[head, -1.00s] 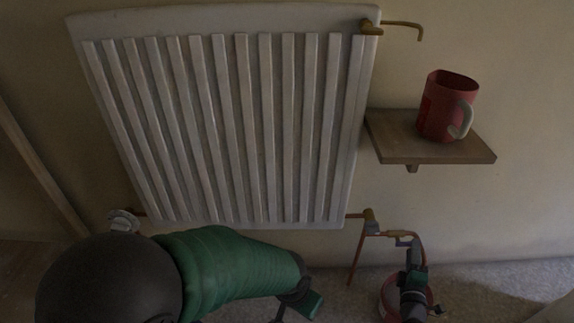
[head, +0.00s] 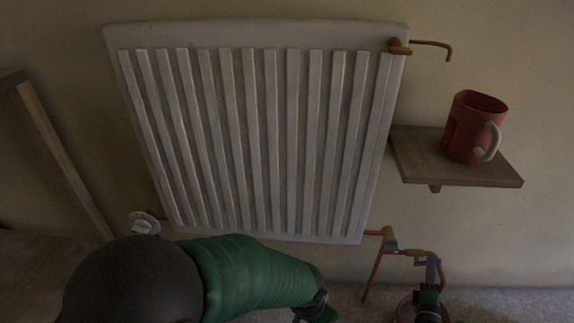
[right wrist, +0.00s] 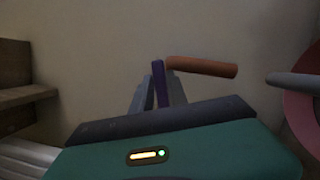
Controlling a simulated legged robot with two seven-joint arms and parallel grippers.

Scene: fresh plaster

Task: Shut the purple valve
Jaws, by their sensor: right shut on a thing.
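The purple valve (right wrist: 159,78) shows in the right wrist view as a narrow upright purple piece beside a copper pipe end (right wrist: 205,67). My right gripper (right wrist: 157,92) is shut on it, with grey fingers on either side. In the head view my right gripper (head: 425,264) is at the copper pipework (head: 389,243) below the radiator's lower right corner. There the gripper hides the valve, and I make out no purple. My left gripper (head: 318,313) is at the bottom edge of the head view, partly cut off, and its fingers cannot be made out.
A white radiator (head: 262,140) hangs on the wall. A wooden shelf (head: 455,172) with a red mug (head: 468,128) juts out above my right gripper. A red round container (head: 405,306) is on the floor beneath it. A white knob (head: 144,224) is at the radiator's lower left.

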